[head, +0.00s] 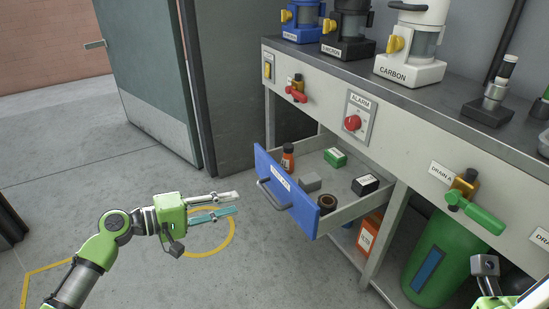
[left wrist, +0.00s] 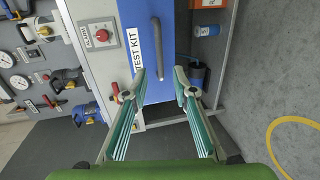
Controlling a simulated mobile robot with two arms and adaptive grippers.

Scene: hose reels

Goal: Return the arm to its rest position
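My left arm reaches in from the lower left in the head view. Its gripper (head: 237,203) is in the air over the floor, left of the open blue-fronted drawer (head: 284,193) and apart from its handle. In the left wrist view the gripper (left wrist: 160,71) shows two spread fingers with nothing between them. The drawer front (left wrist: 174,45), labelled TEST KIT, and its dark handle (left wrist: 156,47) lie beyond the fingertips. A grey and green part of my right arm shows at the lower right edge of the head view; its fingers are not visible.
The open drawer juts from the bench (head: 400,121) and holds an orange bottle (head: 288,157), a green box (head: 335,158) and other small items. A green cylinder (head: 434,257) stands below. A door (head: 150,75) is at the back left. The floor at left is clear.

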